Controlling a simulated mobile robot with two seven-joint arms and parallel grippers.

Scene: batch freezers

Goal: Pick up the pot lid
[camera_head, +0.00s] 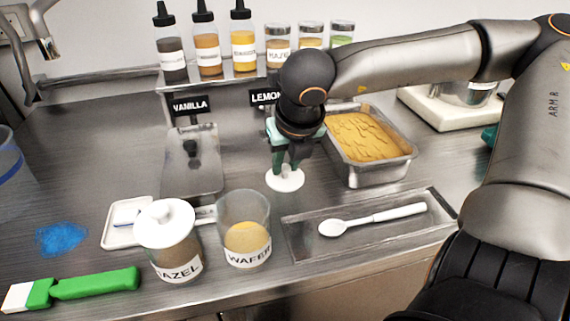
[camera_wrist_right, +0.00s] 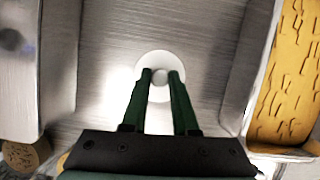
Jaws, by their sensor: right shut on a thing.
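The pot lid (camera_head: 285,181) is a small white disc with a round knob. It is below my right gripper (camera_head: 287,168), near the middle of the head view. My right gripper points down and is shut on the lid's knob. In the right wrist view the lid (camera_wrist_right: 158,58) lies flat under the green fingertips (camera_wrist_right: 161,77), with the knob between them. I cannot tell whether the lid touches the counter. The open glass WAFER pot (camera_head: 243,228) stands in front and to the left. The HAZEL pot (camera_head: 174,255) carries a white lid. My left gripper is not in view.
A metal pan of yellow ice cream (camera_head: 365,136) stands right of the gripper. A shallow tray (camera_head: 300,241) with a white spoon (camera_head: 372,218) lies in front. The VANILLA pan (camera_head: 190,180) is to the left. Bottles (camera_head: 207,55) line the back shelf.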

